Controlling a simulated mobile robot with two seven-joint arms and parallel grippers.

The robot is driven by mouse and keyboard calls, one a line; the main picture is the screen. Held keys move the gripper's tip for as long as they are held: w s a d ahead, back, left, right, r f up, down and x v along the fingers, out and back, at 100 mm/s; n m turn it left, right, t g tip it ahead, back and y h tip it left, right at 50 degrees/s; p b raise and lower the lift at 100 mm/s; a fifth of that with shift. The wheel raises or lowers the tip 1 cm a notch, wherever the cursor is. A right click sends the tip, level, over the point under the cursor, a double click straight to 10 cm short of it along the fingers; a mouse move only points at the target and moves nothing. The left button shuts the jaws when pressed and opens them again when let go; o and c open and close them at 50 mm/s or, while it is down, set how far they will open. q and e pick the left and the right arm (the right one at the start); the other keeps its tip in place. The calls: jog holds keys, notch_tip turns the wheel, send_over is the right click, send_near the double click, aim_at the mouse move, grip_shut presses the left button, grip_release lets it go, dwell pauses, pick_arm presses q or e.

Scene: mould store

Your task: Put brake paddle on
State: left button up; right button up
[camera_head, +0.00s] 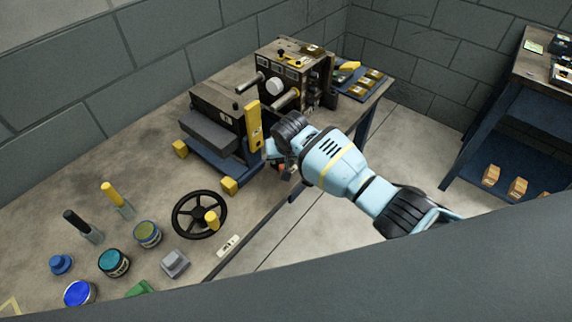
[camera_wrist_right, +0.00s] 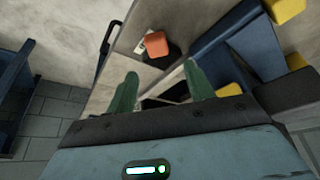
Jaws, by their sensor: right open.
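I cannot tell for sure which part is the brake paddle. A tall yellow plate (camera_head: 254,128) with a small label stands upright at the front of a dark box unit with a blue base (camera_head: 207,158). An orange-red block (camera_wrist_right: 156,45) shows in the right wrist view, beyond my fingers and near the bench edge. In the head view it is mostly hidden behind my right gripper (camera_head: 277,160). The green fingers of this gripper (camera_wrist_right: 162,88) are apart, with nothing visibly held between them. My left gripper is not in view.
A black handwheel (camera_head: 199,215) with a yellow knob lies on the bench. Two levers (camera_head: 117,198) and several round buttons (camera_head: 114,262) are at left. A machine with rods (camera_head: 287,75) stands behind. A blue-shelved rack (camera_head: 510,130) is at right, beyond open floor (camera_head: 400,150).

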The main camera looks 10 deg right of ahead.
jog(key=shift+s+r, duration=0.5)
dwell(0.3)
jog(key=shift+f, duration=0.1)
